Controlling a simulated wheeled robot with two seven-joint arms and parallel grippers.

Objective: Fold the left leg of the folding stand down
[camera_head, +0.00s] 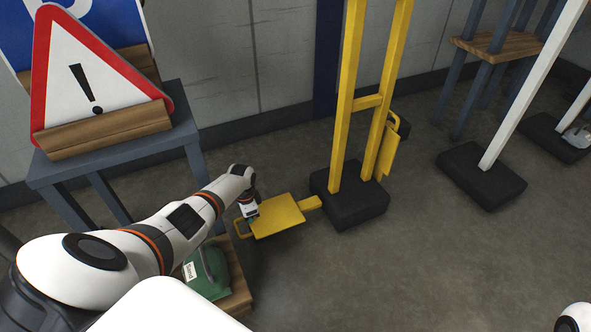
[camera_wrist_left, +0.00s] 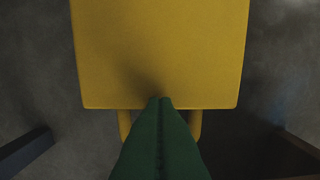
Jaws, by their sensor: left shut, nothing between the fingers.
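My left gripper (camera_head: 251,219) is over the outer, handle end of this plate. In the left wrist view its green fingers (camera_wrist_left: 160,103) are shut together with nothing between them, overlapping the edge of the yellow plate (camera_wrist_left: 160,50) above the handle. Whether they touch the plate is unclear. My right gripper is out of view.
A grey table (camera_head: 150,143) with a warning-triangle sign (camera_head: 92,80) stands at the left. A green case (camera_head: 206,272) sits on a wooden surface below my left arm. The middle floor is clear.

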